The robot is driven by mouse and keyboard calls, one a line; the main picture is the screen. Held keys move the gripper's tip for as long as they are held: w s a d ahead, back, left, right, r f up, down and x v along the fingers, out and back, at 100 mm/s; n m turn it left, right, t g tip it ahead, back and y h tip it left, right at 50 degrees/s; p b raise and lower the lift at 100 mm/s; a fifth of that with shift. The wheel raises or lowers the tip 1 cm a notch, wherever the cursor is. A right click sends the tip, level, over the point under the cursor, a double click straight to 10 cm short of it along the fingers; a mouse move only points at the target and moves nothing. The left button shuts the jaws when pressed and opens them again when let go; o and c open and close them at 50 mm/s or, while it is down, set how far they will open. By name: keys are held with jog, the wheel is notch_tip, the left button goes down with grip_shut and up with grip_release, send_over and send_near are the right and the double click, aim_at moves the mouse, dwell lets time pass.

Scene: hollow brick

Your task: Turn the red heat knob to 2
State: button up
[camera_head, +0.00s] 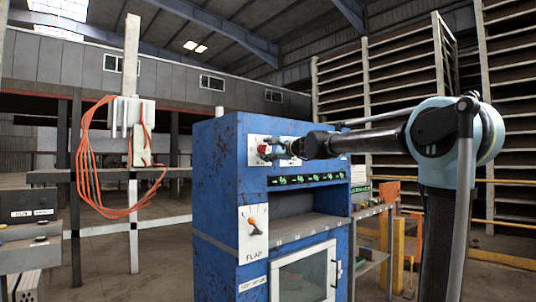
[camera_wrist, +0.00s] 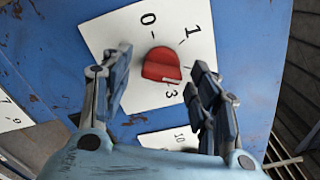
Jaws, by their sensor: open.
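The red heat knob (camera_wrist: 162,66) sits on a white dial plate (camera_wrist: 128,27) on a blue panel. In the wrist view the plate shows 0 at the top left, 1 at the top right and 3 below the knob. No 2 can be read; my right finger covers part of the plate's right side. I cannot tell which mark the knob points at. My gripper (camera_wrist: 161,64) is open, one finger on each side of the knob, with gaps visible. In the head view the knob (camera_head: 264,149) is small and partly covered by my gripper (camera_head: 271,150).
The blue cabinet (camera_head: 220,190) has a row of green displays (camera_head: 305,179), an orange FLAP knob (camera_head: 254,227) and a windowed door (camera_head: 303,277). A post with orange cables (camera_head: 88,165) stands left. Another numbered plate (camera_wrist: 170,139) lies below the knob.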

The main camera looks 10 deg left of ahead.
jog(key=v, duration=1.2)
dwell(0.5)
jog(key=s+d+f+n+g+h, duration=0.2)
jog(key=s+d+f+n, duration=0.15)
jog(key=s+f, duration=0.45)
jog(key=s+d+f+n+g+h, duration=0.1)
jog(key=s+d+f+n+h, duration=0.3)
jog(key=f, duration=0.8)
jog(key=s+d+f+n+g, duration=0.25)
jog(key=s+d+f, duration=0.25)
jog(key=f, duration=0.5)
jog(key=s+d+f+n+g+h, duration=0.1)
jog(key=s+d+f+h, duration=0.3)
jog(key=s+d+f, duration=0.5)
jog(key=s+d+f+n+g+h, duration=0.2)
jog(key=s+d+f+h, duration=0.2)
jog(key=s+d+f, duration=0.5)
notch_tip(320, 180, down, 7)
jog(key=shift+s+d+f+n, duration=0.25)
jog(key=shift+d+n, duration=0.15)
jog(key=shift+d, duration=0.8)
